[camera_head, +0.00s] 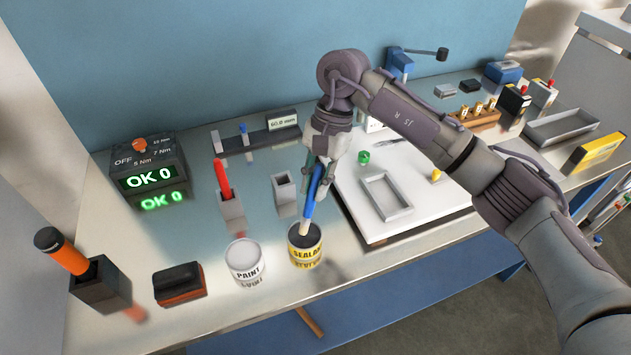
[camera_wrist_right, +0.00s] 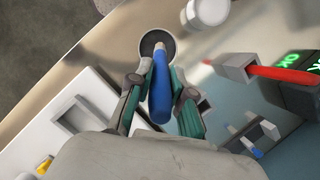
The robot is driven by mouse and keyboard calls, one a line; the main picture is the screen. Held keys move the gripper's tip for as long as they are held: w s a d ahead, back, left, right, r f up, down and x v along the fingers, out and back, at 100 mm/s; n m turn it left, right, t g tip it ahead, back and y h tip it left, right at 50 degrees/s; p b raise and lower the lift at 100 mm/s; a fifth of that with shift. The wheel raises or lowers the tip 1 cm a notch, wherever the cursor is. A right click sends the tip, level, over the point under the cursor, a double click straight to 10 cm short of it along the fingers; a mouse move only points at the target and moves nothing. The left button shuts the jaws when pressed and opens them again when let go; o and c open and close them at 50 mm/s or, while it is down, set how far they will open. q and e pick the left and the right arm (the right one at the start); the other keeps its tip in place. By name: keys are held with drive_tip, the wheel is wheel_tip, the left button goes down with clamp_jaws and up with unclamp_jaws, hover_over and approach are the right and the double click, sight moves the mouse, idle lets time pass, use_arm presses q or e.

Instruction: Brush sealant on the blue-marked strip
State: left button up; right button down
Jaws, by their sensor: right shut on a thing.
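My right gripper (camera_head: 316,190) is shut on a brush with a blue handle (camera_head: 311,196), which points down and slightly tilted. Its pale tip is at the dark mouth of the yellow-labelled sealant can (camera_head: 305,255); how deep it reaches I cannot tell. The right wrist view shows the blue brush (camera_wrist_right: 159,100) between the fingers (camera_wrist_right: 161,75), with its tip over the can's round opening (camera_wrist_right: 150,38). A white board (camera_head: 345,190) lies right of the can, partly hidden by my arm. I cannot make out a blue-marked strip. My left gripper is out of view.
A white paint can (camera_head: 246,262) stands just left of the sealant. A holder with a red-handled tool (camera_head: 223,180) and an empty grey holder (camera_head: 284,187) stand behind. A grey tray (camera_head: 386,208) lies on the board. An "OK 0" display box (camera_head: 150,165) stands at left.

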sight(316, 171)
drive_tip(key=shift+f+b, duration=0.6)
drive_tip(key=shift+b, duration=0.05)
idle(0.6)
drive_tip(key=shift+s+f+b, duration=0.1)
drive_tip(key=shift+f+b, duration=0.05)
drive_tip(key=shift+b, duration=0.35)
idle(2.0)
wheel_tip(316, 171, up, 2)
drive_tip(key=shift+p, duration=0.3)
drive_tip(key=shift+r+p, duration=0.7)
drive_tip(key=shift+r, duration=1.95)
